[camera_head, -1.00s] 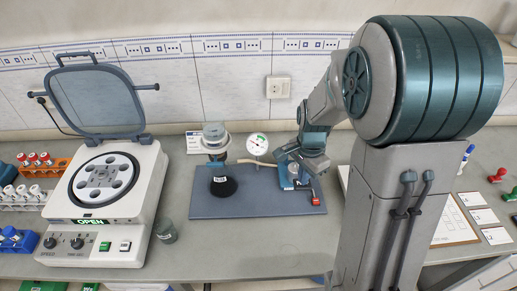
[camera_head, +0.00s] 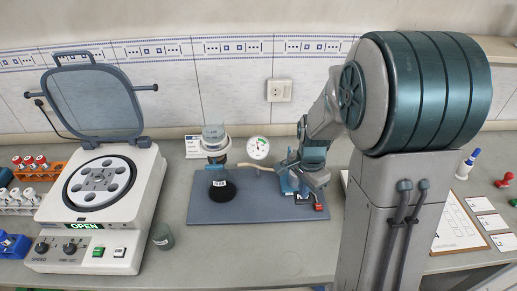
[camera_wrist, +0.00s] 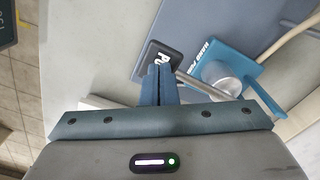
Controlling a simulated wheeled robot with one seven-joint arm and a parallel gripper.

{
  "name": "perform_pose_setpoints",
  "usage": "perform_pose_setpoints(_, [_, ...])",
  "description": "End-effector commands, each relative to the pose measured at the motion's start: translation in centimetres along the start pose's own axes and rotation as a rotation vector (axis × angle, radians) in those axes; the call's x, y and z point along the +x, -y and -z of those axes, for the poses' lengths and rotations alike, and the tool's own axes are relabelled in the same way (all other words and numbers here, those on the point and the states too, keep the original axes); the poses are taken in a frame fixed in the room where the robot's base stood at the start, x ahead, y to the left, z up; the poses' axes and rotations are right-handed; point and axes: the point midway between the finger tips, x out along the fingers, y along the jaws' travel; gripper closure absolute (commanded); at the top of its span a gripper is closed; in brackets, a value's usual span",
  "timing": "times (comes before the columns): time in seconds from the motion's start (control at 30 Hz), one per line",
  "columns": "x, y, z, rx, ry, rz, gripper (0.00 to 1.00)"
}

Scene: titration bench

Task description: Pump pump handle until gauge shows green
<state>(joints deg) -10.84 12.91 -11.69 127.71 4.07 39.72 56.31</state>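The blue hand pump (camera_head: 288,184) stands on the dark blue-grey board, and its base also shows in the wrist view (camera_wrist: 202,52). A metal rod runs from its silver cylinder (camera_wrist: 222,76) towards a black piece with white lettering (camera_wrist: 163,56), partly behind my fingertips. A small red part (camera_head: 318,207) shows below my gripper. My gripper (camera_head: 318,184) is over the pump's right side. In the wrist view its fingers (camera_wrist: 158,72) are together, at or just over the black piece; contact is unclear. The round gauge (camera_head: 258,148) has coloured marks; its needle reading is too small to tell.
A dark flask (camera_head: 221,187) under a glass vessel stands on the board (camera_head: 250,211), left of the pump. A pale hose (camera_head: 245,165) runs towards the pump. An open centrifuge (camera_head: 70,250) and a small jar (camera_head: 162,237) are farther left.

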Motion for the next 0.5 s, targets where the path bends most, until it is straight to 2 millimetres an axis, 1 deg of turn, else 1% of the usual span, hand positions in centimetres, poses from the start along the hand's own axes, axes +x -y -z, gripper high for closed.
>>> perform_pose_setpoints(0.03, [-0.8, 0.0, 0.0, 0.000, 0.000, -0.001, 1.00])
perform_pose_setpoints(0.1, [-1.5, 0.0, 0.0, 0.000, 0.000, -0.001, 1.00])
perform_pose_setpoints(0.5, [-5.6, 0.0, 0.0, -0.001, -0.001, 0.001, 1.00])
